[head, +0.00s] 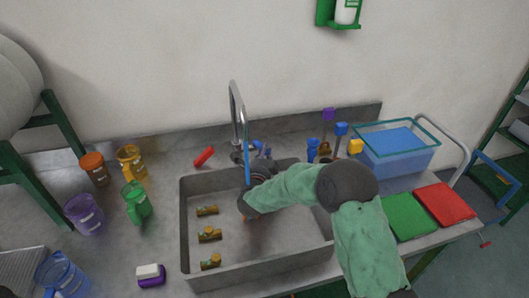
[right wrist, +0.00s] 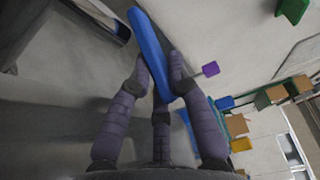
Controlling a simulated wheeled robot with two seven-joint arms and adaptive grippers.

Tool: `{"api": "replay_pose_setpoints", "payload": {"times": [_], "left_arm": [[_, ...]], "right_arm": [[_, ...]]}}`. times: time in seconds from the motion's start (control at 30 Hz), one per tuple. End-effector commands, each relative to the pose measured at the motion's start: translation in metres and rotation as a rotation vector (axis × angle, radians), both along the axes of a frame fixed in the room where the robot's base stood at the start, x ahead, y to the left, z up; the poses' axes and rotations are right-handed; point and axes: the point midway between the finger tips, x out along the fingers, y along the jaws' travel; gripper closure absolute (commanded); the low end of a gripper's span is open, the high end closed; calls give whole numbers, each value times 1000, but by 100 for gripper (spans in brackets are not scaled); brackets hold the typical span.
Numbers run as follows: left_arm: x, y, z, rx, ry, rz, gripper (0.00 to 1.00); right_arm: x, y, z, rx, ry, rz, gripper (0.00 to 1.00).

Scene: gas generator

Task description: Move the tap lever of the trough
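The grey trough (head: 295,270) is a sink set into the counter. Its steel tap (head: 236,105) rises from the back edge with a curved spout. A red lever (head: 203,157) points left of the tap base, and a small blue part (head: 258,145) shows to its right. My right gripper (head: 264,153) is just right of the tap base. In the right wrist view, its fingers (right wrist: 158,76) converge around a long blue bar (right wrist: 150,48). Whether they grip it is unclear. My left gripper is out of view.
Several brass fittings (head: 209,235) lie in the trough. Coloured jugs (head: 137,200) stand on the left, near a sponge (head: 150,274). A blue bin (head: 398,155), a green board (head: 408,216) and a red board (head: 444,203) are on the right.

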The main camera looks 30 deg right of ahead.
Motion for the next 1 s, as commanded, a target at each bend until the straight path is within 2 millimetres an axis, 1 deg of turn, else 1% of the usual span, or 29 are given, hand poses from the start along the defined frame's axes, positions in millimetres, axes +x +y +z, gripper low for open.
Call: {"api": "replay_pose_setpoints", "payload": {"times": [0.33, 0.47, 0.57, 0.8, 1.0], "left_arm": [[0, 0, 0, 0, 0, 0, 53], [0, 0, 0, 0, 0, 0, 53], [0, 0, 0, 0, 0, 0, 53], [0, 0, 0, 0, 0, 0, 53], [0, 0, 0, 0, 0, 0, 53]], "right_arm": [[0, 0, 0, 1, 1, 0, 70], [-5, 5, 0, 1, 1, 1, 70], [-14, 14, 0, 1, 1, 2, 70], [-50, 45, 0, 1, 1, 3, 70], [-75, 67, 0, 0, 0, 3, 70]]}}
